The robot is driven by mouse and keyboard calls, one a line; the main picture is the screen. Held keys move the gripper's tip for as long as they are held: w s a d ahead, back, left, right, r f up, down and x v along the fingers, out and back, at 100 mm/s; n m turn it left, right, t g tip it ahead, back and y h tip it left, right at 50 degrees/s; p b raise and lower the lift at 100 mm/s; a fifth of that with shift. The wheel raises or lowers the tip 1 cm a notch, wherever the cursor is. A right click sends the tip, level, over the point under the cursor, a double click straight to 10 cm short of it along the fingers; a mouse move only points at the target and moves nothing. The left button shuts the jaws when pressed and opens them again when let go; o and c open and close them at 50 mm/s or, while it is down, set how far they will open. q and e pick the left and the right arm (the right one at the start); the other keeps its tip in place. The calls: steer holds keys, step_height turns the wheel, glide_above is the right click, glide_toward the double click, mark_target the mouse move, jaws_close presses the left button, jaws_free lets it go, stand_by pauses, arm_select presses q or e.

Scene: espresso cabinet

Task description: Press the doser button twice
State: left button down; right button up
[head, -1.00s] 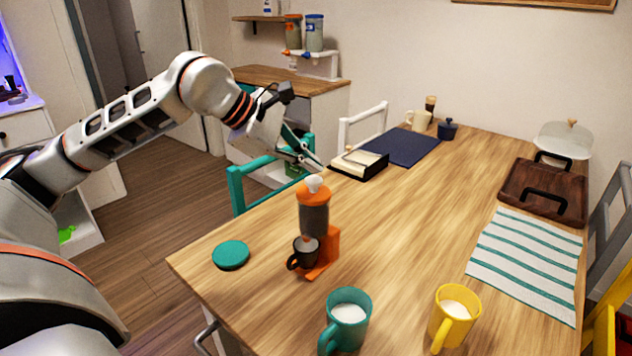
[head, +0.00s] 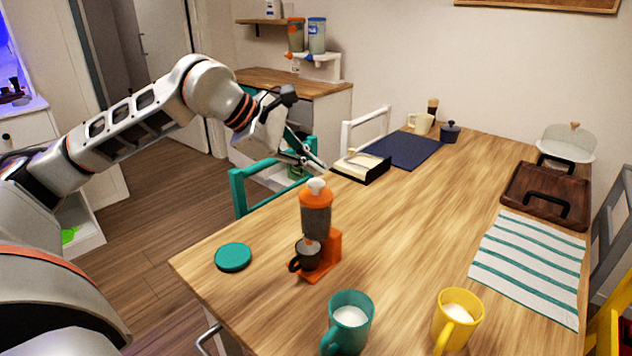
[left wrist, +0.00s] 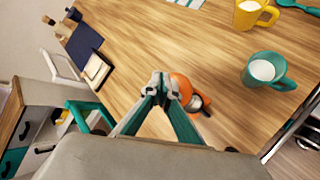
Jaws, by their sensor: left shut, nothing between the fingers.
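The doser (head: 316,212) stands upright near the table's front left, with an orange base and lid and a grey see-through body. Its white button (head: 316,187) sits on top. A small dark cup with a handle (head: 307,257) is at the doser's front, under the body. My left gripper (head: 321,168) is shut and empty, its tips close above the button in the head view; I cannot tell if they touch. In the left wrist view the shut fingertips (left wrist: 162,86) overlap the orange doser lid (left wrist: 182,88) and hide the button. My right gripper is not in view.
A teal lid (head: 233,257) lies left of the doser. A teal mug (head: 348,320) and a yellow mug (head: 457,318) stand in front and right. A black-and-cream box (head: 361,167) lies behind. A teal chair (head: 240,190) is at the left edge. The table's middle is clear.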

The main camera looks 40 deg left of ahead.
arm_select(q)
steer(key=shift+f, duration=0.15)
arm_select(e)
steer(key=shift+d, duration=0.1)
arm_select(q)
steer(key=shift+f, duration=0.3)
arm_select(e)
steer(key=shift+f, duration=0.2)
arm_select(q)
steer(key=shift+f, duration=0.1)
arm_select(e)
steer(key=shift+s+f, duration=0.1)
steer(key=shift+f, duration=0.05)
